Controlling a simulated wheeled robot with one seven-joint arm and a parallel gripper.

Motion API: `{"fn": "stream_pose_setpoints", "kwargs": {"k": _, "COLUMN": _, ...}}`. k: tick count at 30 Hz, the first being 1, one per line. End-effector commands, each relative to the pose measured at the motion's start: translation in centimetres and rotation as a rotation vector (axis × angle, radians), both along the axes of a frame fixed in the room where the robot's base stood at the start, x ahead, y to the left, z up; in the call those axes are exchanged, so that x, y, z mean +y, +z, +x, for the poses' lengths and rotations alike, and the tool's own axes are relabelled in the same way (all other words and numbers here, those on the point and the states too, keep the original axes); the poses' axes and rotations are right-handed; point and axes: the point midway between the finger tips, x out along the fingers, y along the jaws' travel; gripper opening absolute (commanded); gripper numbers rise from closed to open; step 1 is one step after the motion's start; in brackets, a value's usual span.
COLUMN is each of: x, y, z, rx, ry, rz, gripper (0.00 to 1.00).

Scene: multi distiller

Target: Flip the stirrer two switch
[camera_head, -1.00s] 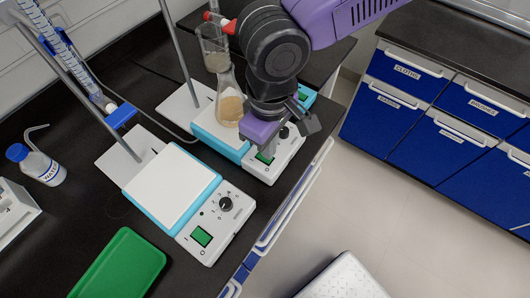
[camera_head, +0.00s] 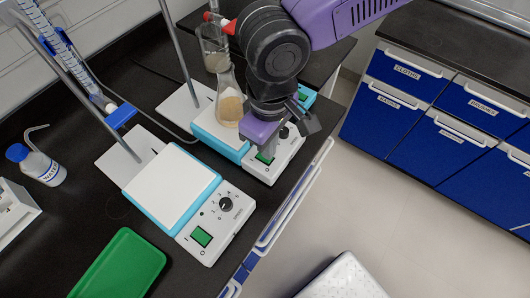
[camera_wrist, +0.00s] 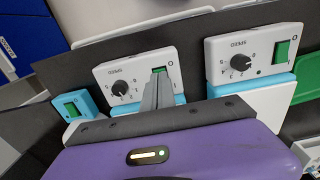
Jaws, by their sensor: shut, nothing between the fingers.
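Two stirrers with white plates and blue sides stand on the black bench. The near stirrer (camera_head: 170,187) has a green switch (camera_head: 201,237) and a black speed knob. The farther stirrer (camera_head: 221,133) bears a flask and has its own green switch (camera_head: 265,158), partly covered by my gripper. My gripper (camera_head: 266,152) is shut and empty, with its fingertips at the farther stirrer's switch. In the wrist view the shut fingers (camera_wrist: 159,80) overlap the lower part of that switch (camera_wrist: 159,71); I cannot tell whether they touch. The near stirrer's switch (camera_wrist: 282,50) is clear at the right.
A flask (camera_head: 229,105) with tan contents stands on the farther plate, close to my arm. Metal stand rods (camera_head: 177,45) rise behind both stirrers. A green tray (camera_head: 118,264) and a wash bottle (camera_head: 42,165) are at the left.

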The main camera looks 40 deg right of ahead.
Motion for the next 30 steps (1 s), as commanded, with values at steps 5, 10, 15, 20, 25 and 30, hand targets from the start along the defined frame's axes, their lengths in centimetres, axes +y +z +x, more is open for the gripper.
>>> {"fn": "stream_pose_setpoints", "kwargs": {"k": 5, "x": 0.0, "y": 0.0, "z": 0.0, "rx": 0.0, "ry": 0.0, "rz": 0.0, "gripper": 0.0}}
{"fn": "stream_pose_setpoints", "kwargs": {"k": 10, "x": 0.0, "y": 0.0, "z": 0.0, "rx": 0.0, "ry": 0.0, "rz": 0.0, "gripper": 0.0}}
{"fn": "stream_pose_setpoints", "kwargs": {"k": 15, "x": 0.0, "y": -0.05, "z": 0.0, "rx": 0.0, "ry": 0.0, "rz": 0.0, "gripper": 0.0}}
{"fn": "stream_pose_setpoints", "kwargs": {"k": 20, "x": 0.0, "y": -0.25, "z": 0.0, "rx": 0.0, "ry": 0.0, "rz": 0.0, "gripper": 0.0}}
{"fn": "stream_pose_setpoints", "kwargs": {"k": 25, "x": 0.0, "y": -0.49, "z": 0.0, "rx": 0.0, "ry": 0.0, "rz": 0.0, "gripper": 0.0}}
{"fn": "stream_pose_setpoints", "kwargs": {"k": 30, "x": 0.0, "y": -0.72, "z": 0.0, "rx": 0.0, "ry": 0.0, "rz": 0.0, "gripper": 0.0}}
